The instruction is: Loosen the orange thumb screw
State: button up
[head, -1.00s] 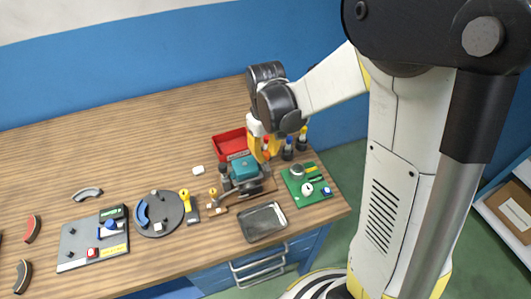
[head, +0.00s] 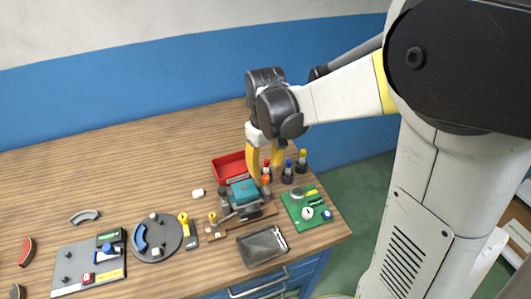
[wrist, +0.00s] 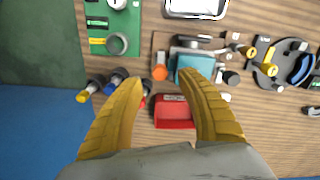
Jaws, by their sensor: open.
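The orange thumb screw (head: 265,180) stands at the back right of the teal block fixture (head: 243,192). In the wrist view the orange screw (wrist: 160,73) shows beside the teal block (wrist: 194,68), on its left. My gripper (head: 265,173) is above the back of the fixture, its yellow fingers spread apart. In the wrist view my gripper (wrist: 161,80) is open, with the orange screw in sight between the fingertip directions and nothing held. The gap in height between fingertips and screw is hard to judge.
A red bin (head: 229,168) lies behind the fixture. Several dark holders with coloured tops, including a blue one (head: 288,170), stand to the right. A green board (head: 305,208) and a grey tray (head: 262,247) are nearer the front. A round grey plate (head: 155,238) is left.

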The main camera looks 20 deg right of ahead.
aim_at(266, 177)
notch_tip(266, 177, up, 7)
jog(key=shift+r, duration=0.1)
dwell(0.5)
jog(key=s+r+m+t+b, duration=0.1)
jog(key=s+m+t, duration=0.2)
jog(key=s+t, duration=0.4)
jog(key=s, duration=0.5)
jog(key=shift+s+r, duration=0.2)
jog(key=shift+s, duration=0.1)
